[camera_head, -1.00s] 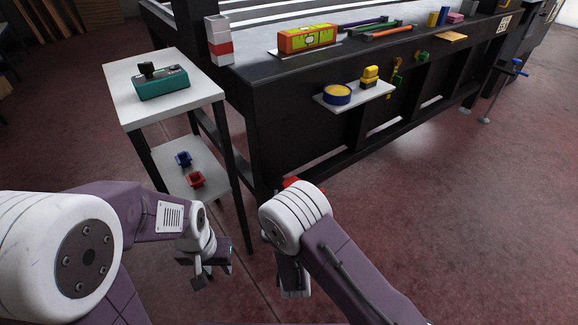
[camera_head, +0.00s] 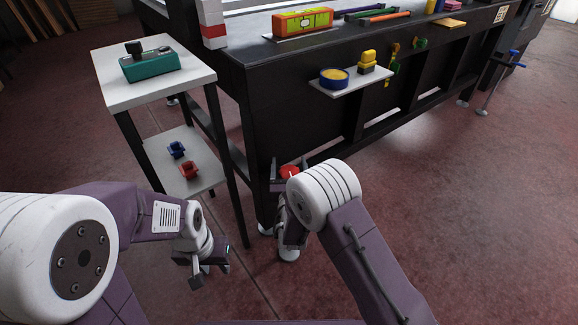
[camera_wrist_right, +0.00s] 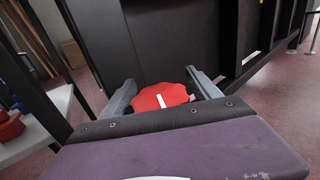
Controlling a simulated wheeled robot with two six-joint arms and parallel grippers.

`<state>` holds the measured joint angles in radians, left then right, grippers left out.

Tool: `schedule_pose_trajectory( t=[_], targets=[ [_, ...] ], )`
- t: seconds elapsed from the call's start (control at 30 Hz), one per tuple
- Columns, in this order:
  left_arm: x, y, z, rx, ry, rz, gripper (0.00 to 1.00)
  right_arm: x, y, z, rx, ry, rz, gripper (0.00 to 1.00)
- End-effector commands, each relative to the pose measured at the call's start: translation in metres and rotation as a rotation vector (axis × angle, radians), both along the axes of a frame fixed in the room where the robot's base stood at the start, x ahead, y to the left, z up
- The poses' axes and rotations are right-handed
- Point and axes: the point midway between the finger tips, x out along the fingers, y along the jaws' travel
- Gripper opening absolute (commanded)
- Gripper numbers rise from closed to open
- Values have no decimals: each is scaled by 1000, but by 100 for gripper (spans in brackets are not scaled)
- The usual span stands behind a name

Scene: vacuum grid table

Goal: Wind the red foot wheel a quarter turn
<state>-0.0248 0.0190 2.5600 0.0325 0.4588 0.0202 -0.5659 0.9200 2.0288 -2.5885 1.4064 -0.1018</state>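The red foot wheel (camera_head: 289,171) sits low at the table's near corner leg, partly hidden behind my right arm. In the right wrist view the wheel (camera_wrist_right: 160,97) has a scalloped edge and a white mark on top. My right gripper (camera_wrist_right: 163,90) is open, with one finger on each side of the wheel. A gap shows beside the left finger; I cannot tell whether the right finger touches. In the head view the right gripper (camera_head: 290,175) is partly hidden by its own wrist. My left gripper (camera_head: 212,272) hangs open and empty, away from the wheel.
A side stand (camera_head: 190,82) with a teal device (camera_head: 150,65) on top and blue (camera_head: 176,149) and red (camera_head: 188,170) clips on its lower shelf is left of the wheel. The black table (camera_head: 300,103) rises behind the wheel.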

Motion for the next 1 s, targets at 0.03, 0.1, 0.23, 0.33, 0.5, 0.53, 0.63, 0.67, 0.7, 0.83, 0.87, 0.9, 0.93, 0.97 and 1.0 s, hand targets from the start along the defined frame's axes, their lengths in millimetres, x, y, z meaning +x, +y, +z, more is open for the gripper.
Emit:
schedule_pose_trajectory(
  t=[0.03, 0.1, 0.23, 0.33, 0.5, 0.53, 0.63, 0.67, 0.7, 0.83, 0.87, 0.9, 0.93, 0.97, 1.0],
  targets=[
    [0, 0, 0, 0, 0, 0, 36, 0, 0, 0, 0, 0, 0, 54],
    [0, 0, 0, 0, 0, 0, 36, 0, 0, 0, 0, 0, 0, 34],
    [0, 0, 0, 0, 0, 0, 36, 0, 0, 0, 0, 0, 0, 16],
    [0, 0, 0, 0, 0, 0, 36, 0, 0, 0, 0, 0, -7, 16],
    [0, 0, 2, 0, 0, 0, 36, -1, -1, 0, 2, 0, -61, 16],
    [0, 0, 3, 0, 0, 0, 36, -1, -1, 0, 1, 0, -76, 16],
    [0, 0, 5, 0, 0, 0, 36, -1, -3, 0, 2, 0, -140, 16],
    [0, 0, 5, 0, 0, 0, 36, -1, -3, 0, 3, 0, -162, 16],
    [0, 0, 6, 0, 0, 0, 36, -1, -5, 0, 2, 0, -194, 16],
    [0, 0, 9, 0, 0, 0, 36, -2, -8, 0, 3, 1, -296, 16],
    [0, 0, 9, 0, 0, 0, 36, -2, -9, 0, 4, 1, -319, 16],
    [0, 0, 10, 0, 0, 0, 36, -2, -10, 0, 4, 1, -350, 16],
    [0, 0, 11, 0, 0, 0, 36, -3, -11, 0, 3, 1, -373, 16],
    [0, 0, 11, 0, 0, 0, 36, -3, -12, -1, 4, 1, -394, 16],
    [0, 0, 11, 0, 0, 0, 36, -3, -12, -1, 4, 2, -422, 16]
  ],
)
